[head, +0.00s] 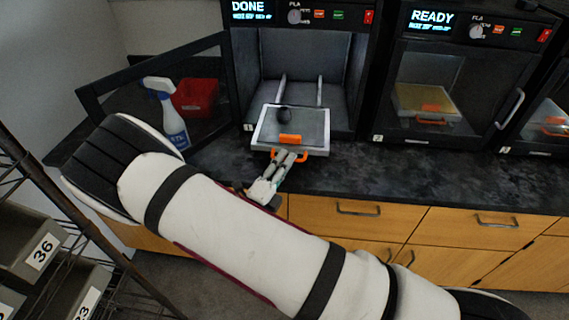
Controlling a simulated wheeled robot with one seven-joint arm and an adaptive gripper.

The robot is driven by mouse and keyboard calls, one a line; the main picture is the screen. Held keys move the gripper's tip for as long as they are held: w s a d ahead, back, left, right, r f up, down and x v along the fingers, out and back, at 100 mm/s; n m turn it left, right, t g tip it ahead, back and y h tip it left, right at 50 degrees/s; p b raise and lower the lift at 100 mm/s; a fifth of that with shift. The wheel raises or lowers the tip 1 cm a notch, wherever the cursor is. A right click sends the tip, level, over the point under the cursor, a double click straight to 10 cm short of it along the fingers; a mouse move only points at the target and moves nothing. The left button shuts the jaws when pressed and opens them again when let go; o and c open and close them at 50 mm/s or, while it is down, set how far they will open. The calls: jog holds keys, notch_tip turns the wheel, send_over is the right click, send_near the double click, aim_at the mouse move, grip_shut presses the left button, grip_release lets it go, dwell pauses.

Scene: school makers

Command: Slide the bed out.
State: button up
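The printer marked DONE (305,60) has its door (155,75) swung open to the left. Its grey bed (311,133) is partly out, its front past the printer's opening and over the counter. Two rails (319,90) show behind it.
A spray bottle (168,115) and a red bin (196,97) stand behind the open door. A second printer marked READY (470,75) is closed at right. The dark counter (400,170) is clear in front of it. A wire rack with numbered bins (40,250) stands at lower left.

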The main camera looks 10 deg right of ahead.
jog(key=v, duration=1.2)
dwell(0.4)
jog(key=s+d+r+m+g+y, duration=0.1)
jog(key=s+d+r+m+g, duration=0.3)
jog(key=d+r+m+g, duration=0.55)
jog(key=s+d+r+m+g, duration=0.3)
jog(key=d+r+m+g, duration=0.3)
jog(key=m, duration=0.7)
jog(key=s+r+m+t+y, duration=0.2)
jog(key=s+r+m+y, duration=0.4)
jog(key=m, duration=0.5)
jog(key=s+d+r+m+t+y+p, duration=0.1)
jog(key=s+r+m+t+y, duration=0.1)
jog(key=s+r+m+y, duration=0.4)
jog(key=s+r+m, duration=0.1)
jog(key=s+m, duration=0.1)
jog(key=m, duration=0.3)
jog(key=shift+t, duration=0.35)
